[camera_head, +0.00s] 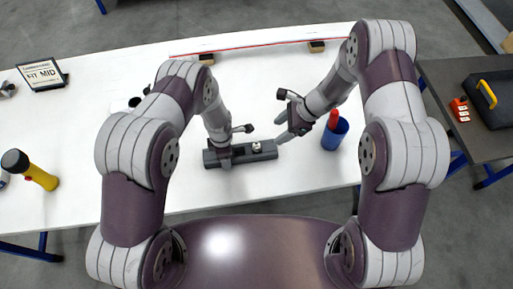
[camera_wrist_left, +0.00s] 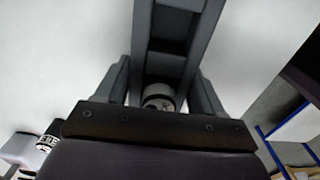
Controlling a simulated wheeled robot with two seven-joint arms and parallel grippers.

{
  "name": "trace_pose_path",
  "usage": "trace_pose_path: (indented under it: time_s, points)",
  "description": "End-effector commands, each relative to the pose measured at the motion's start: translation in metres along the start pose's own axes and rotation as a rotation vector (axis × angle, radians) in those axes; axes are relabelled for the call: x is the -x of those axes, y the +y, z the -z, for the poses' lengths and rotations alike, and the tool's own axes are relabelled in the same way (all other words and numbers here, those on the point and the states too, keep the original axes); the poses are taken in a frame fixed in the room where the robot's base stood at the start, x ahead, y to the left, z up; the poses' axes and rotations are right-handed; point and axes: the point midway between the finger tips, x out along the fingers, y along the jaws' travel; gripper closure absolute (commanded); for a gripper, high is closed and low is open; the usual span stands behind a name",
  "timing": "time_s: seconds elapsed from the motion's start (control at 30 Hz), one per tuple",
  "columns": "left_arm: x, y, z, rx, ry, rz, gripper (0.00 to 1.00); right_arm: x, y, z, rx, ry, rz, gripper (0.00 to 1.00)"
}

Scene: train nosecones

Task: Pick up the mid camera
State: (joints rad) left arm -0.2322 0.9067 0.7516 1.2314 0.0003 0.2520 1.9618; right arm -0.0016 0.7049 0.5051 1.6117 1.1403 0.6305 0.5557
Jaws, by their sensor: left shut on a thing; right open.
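A long dark grey holder (camera_head: 240,152) with open compartments lies on the white table in front of me. A small pale round part (camera_head: 257,147) sits in it; I cannot tell whether this is the mid camera. My left gripper (camera_head: 225,158) is at the holder's left end. In the left wrist view its fingers (camera_wrist_left: 160,92) straddle the grey holder (camera_wrist_left: 180,45), shut on it, with a white and dark cylinder (camera_wrist_left: 160,97) visible between them. My right gripper (camera_head: 286,128) is open and empty beside the holder's right end.
A blue cup (camera_head: 335,135) with a red object stands right of my right gripper. A "FIT MID" sign (camera_head: 42,75) and a yellow-black flashlight (camera_head: 30,170) are at left. A side table holds a black case (camera_head: 490,98). The table's right front is clear.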

Motion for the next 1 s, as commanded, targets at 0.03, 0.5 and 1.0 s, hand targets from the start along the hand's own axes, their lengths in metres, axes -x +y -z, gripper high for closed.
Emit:
trace_pose_path:
  time_s: [0.03,0.5,1.0]
  points:
    - [0.000,0.000,0.000,0.000,0.000,-0.001,0.64,-0.010,0.001,-0.001,-0.010,-0.008,-0.002,0.39]
    - [0.000,0.000,0.000,0.000,0.000,-0.001,0.64,-0.093,0.001,-0.005,-0.008,-0.006,-0.002,0.39]
    - [0.000,0.000,0.000,0.000,0.000,-0.001,0.64,-0.115,0.001,-0.005,-0.007,-0.005,0.001,0.78]
